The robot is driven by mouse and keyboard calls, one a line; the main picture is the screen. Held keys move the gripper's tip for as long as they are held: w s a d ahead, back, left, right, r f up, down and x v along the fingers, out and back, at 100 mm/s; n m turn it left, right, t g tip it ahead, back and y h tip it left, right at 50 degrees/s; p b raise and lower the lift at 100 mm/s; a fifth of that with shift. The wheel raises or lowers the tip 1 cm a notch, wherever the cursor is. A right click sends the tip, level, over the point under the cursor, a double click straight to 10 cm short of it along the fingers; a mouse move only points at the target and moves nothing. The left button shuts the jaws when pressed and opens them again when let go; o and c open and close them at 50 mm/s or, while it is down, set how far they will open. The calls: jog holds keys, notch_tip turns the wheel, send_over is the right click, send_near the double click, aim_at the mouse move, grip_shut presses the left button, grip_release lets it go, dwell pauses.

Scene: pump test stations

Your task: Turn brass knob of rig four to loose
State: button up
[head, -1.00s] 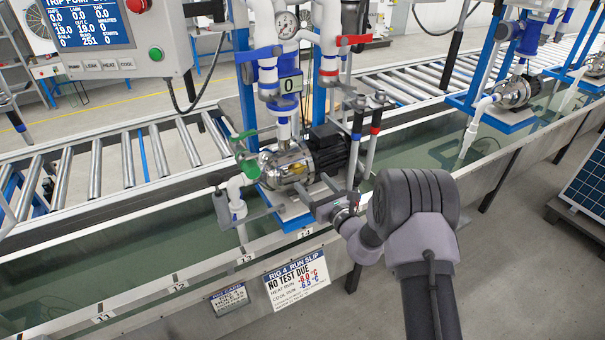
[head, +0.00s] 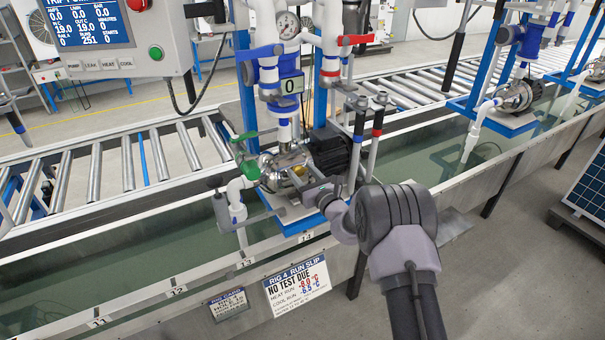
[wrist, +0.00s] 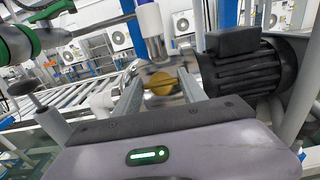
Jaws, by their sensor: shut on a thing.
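The brass knob (wrist: 160,84) is a round yellow disc on the front of the shiny steel pump housing (head: 283,162) of rig four. In the wrist view it sits between the two grey fingers of my gripper (wrist: 160,88). My gripper is shut on the knob. In the head view my gripper (head: 300,183) reaches the pump's front from the right, and its fingers largely hide the knob. The turn angle of the knob cannot be read. The black motor (head: 329,150) is just right of the housing.
A green-handled valve (head: 248,168) on a white elbow pipe stands left of the pump. The rig 4 run slip (head: 297,284) hangs on the trough front. A control panel (head: 105,38) is at upper left.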

jog(key=shift+n+y+b, duration=0.3)
jog(key=shift+n+b, duration=0.05)
jog(key=shift+n, duration=0.15)
jog(key=n+g+b, duration=0.1)
jog(key=n, duration=0.1)
jog(key=n+g+y+b, duration=0.1)
jog(key=n, duration=0.1)
jog(key=shift+w+d+f+y, duration=0.1)
jog(key=shift+d+f+y, duration=0.05)
jog(key=shift+y, duration=0.15)
jog(key=n+g+b, duration=0.1)
jog(key=n, duration=0.2)
jog(key=n+g+y+b, duration=0.1)
jog(key=n+g+b, duration=0.1)
jog(key=n, duration=0.1)
jog(key=shift+n, duration=0.4)
jog(key=n+g, duration=0.2)
jog(key=n, duration=0.1)
jog(key=n+g, duration=0.1)
jog(key=n, duration=0.1)
jog(key=shift+w+r, duration=0.1)
jog(key=shift+r, duration=0.2)
jog(key=n+g+h+p, duration=0.1)
jog(key=n+g, duration=0.1)
jog(key=n, duration=0.2)
jog(key=shift+r, duration=0.1)
jog(key=shift+n+p, duration=0.3)
jog(key=shift+n, duration=0.2)
jog(key=o, duration=1.4)
